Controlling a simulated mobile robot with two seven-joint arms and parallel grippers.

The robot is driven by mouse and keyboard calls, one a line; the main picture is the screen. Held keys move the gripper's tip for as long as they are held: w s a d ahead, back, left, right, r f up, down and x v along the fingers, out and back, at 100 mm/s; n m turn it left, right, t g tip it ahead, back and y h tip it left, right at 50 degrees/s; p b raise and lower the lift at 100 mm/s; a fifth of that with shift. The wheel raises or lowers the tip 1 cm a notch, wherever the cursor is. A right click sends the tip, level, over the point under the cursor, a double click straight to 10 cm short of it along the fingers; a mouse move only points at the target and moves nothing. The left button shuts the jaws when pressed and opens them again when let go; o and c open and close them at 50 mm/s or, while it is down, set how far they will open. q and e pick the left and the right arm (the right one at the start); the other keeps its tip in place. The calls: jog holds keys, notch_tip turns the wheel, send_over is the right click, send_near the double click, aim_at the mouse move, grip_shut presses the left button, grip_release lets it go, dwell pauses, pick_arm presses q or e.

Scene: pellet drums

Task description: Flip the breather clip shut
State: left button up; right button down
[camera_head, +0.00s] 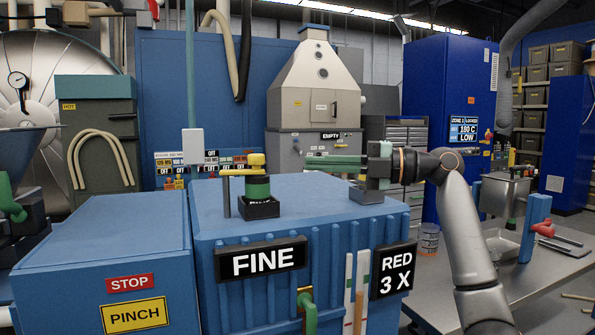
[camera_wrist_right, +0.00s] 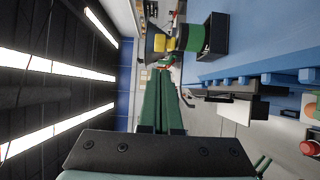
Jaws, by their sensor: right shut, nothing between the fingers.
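The breather is a green cylinder (camera_head: 258,187) in a black square base on top of the blue FINE drum (camera_head: 330,215). A yellow clip (camera_head: 240,171) sits over it, with a raised yellow knob and a flat bar reaching left above a thin grey post (camera_head: 227,198). I cannot tell whether the bar touches the post. My right gripper (camera_head: 308,162) is shut and empty, its green fingers pointing left, to the right of the clip and apart from it. In the right wrist view the fingers (camera_wrist_right: 164,78) point towards the yellow clip (camera_wrist_right: 161,43).
A lower blue cabinet (camera_head: 100,250) with STOP and PINCH signs stands left of the drum. A grey block (camera_head: 367,194) sits on the drum's right top, under my right gripper's body. A metal table (camera_head: 540,275) with tools stands at right. The drum top between clip and block looks clear.

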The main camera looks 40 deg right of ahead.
jog(key=shift+s+d+r, duration=0.1)
jog(key=shift+s+d, duration=0.3)
jog(key=shift+d, duration=0.4)
jog(key=shift+s+d, duration=0.35)
jog(key=shift+d, duration=0.45)
